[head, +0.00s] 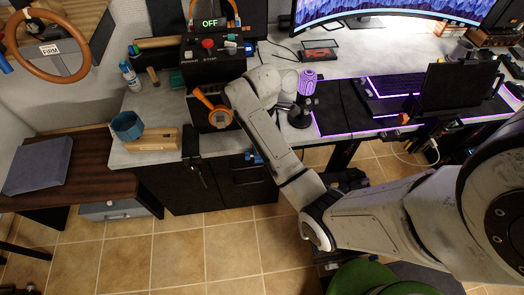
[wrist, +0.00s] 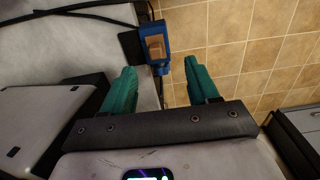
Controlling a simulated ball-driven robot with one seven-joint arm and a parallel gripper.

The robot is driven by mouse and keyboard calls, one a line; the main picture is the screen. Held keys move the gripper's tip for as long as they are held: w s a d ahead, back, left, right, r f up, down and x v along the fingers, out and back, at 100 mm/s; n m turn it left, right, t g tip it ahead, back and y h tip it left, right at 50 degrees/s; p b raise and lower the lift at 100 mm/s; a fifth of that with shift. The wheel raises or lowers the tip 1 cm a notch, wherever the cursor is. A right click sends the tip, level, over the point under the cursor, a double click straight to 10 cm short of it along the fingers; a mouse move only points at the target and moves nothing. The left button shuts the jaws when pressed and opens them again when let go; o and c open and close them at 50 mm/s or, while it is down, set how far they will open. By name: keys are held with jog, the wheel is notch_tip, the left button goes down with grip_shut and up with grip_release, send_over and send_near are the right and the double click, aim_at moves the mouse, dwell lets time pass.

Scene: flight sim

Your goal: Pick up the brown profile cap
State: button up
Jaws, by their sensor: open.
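A small brown block-like piece (wrist: 155,46), which looks like the brown profile cap, sits inside a blue bracket (wrist: 167,36) at the edge of the counter in the wrist view. My gripper (wrist: 159,66) has two green fingers spread wide apart with nothing between them. The brown piece lies ahead of the fingertips, roughly midway between them, and appears apart from both. In the head view a blue part (head: 255,157) shows at the counter's front edge, partly behind my arm. The brown piece and my gripper's fingers cannot be made out there.
The pale counter (head: 150,97) carries a black control box (head: 212,68), a blue pot (head: 127,126) and a wooden block (head: 152,140). A black clamp (head: 193,150) is on its front edge. A black cable (wrist: 75,10) crosses the counter. Tiled floor (wrist: 245,55) lies beyond the edge.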

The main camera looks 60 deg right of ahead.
jog(key=shift+d+f+p, duration=0.15)
jog(key=shift+d+f, duration=0.05)
jog(key=shift+f, duration=1.45)
jog(key=shift+d+f+p, duration=0.15)
jog(key=shift+f, duration=1.5)
grip_shut()
